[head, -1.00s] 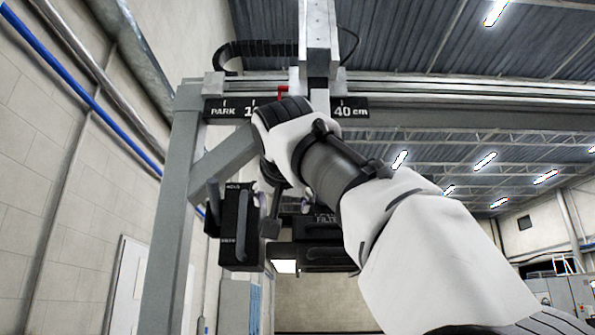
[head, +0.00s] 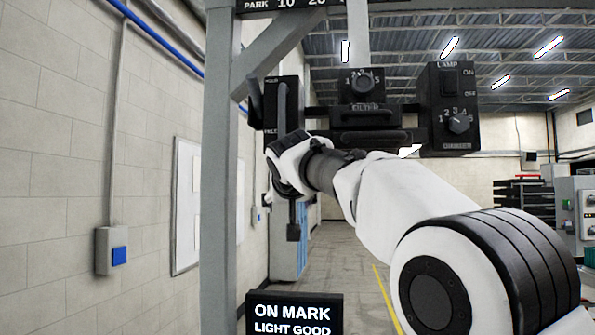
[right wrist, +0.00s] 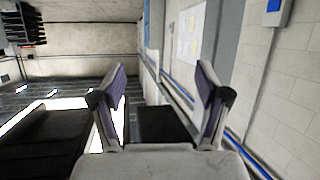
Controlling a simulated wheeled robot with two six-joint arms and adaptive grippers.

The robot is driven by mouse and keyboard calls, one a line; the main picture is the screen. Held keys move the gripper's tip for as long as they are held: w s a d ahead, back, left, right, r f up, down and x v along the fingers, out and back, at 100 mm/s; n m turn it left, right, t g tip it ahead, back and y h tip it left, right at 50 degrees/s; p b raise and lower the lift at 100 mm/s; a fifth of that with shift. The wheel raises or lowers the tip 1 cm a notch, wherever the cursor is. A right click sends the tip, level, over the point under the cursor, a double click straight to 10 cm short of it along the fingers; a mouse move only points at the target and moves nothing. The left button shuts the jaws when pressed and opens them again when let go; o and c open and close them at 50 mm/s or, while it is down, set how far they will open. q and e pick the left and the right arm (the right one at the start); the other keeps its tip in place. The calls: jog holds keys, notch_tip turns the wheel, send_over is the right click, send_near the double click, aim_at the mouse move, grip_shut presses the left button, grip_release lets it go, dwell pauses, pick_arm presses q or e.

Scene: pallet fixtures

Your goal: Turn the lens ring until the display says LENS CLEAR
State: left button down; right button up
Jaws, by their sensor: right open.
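The display (head: 294,313) at the bottom of the head view reads ON MARK and LIGHT GOOD; anything lower is cut off. I cannot make out the lens ring in either view; my right wrist covers part of the fixture. My right gripper (head: 291,218) is mostly hidden behind its wrist, near the lower edge of the left black box (head: 284,103). In the right wrist view my right gripper (right wrist: 160,88) is open, with nothing held between its fingers. A dark block (right wrist: 165,124) shows beyond and between the finger bases. My left gripper is out of view.
The black filter box (head: 362,84) with its numbered dial hangs in the middle. The lamp box (head: 453,105) with switch and dimmer knob hangs at right. A grey post (head: 217,190) stands left of my gripper. The aisle floor beyond is open.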

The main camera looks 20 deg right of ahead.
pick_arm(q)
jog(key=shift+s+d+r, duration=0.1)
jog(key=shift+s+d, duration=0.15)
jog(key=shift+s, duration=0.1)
pick_arm(e)
jog(key=f, duration=0.2)
jog(key=w+f, duration=0.1)
jog(key=f, duration=0.1)
jog(key=shift+w+d+f, duration=0.1)
jog(key=shift+d+f, duration=0.05)
jog(key=shift+f, duration=0.2)
